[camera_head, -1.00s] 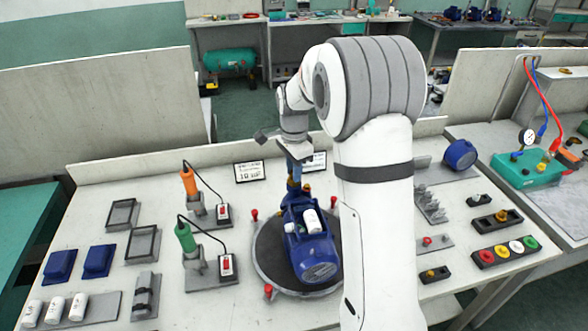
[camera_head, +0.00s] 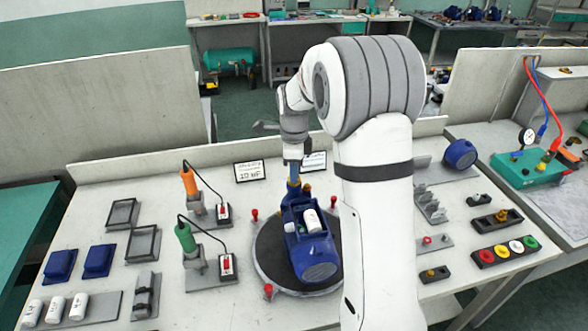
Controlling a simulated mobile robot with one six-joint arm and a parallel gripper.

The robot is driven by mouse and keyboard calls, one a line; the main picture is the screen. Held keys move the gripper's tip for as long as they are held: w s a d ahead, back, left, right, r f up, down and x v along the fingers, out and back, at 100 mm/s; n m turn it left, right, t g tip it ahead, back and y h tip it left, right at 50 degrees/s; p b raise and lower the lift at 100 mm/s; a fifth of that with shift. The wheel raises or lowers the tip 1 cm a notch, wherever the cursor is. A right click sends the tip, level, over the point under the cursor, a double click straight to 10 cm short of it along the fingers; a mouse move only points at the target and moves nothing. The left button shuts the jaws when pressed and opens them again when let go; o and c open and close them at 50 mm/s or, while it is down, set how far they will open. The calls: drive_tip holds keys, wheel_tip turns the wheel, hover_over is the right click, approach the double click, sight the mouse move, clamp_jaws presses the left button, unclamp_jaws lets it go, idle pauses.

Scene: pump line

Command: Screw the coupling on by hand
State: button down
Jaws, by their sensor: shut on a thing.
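The blue pump (camera_head: 313,252) sits on the round dark turntable (camera_head: 268,262) in the middle of the bench, with a white cylinder (camera_head: 312,220) in its open top. My gripper (camera_head: 294,178) points down at the pump's far end, above its upright fitting. It is shut on the coupling, which is mostly hidden between the jaws at this size. I cannot make out the thread or how deep the coupling sits.
Orange (camera_head: 189,180) and green (camera_head: 185,237) handled tools stand in holders left of the turntable. Red-topped posts (camera_head: 268,290) ring the turntable. Trays, blue covers and white cylinders lie at left, and a button panel (camera_head: 503,251) at right.

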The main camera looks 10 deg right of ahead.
idle(0.3)
drive_tip(key=shift+m, duration=1.9)
drive_tip(key=c, duration=1.3)
unclamp_jaws()
drive_tip(key=shift+c, duration=0.2)
drive_tip(key=shift+n, duration=1.7)
drive_tip(key=shift+n, duration=1.7)
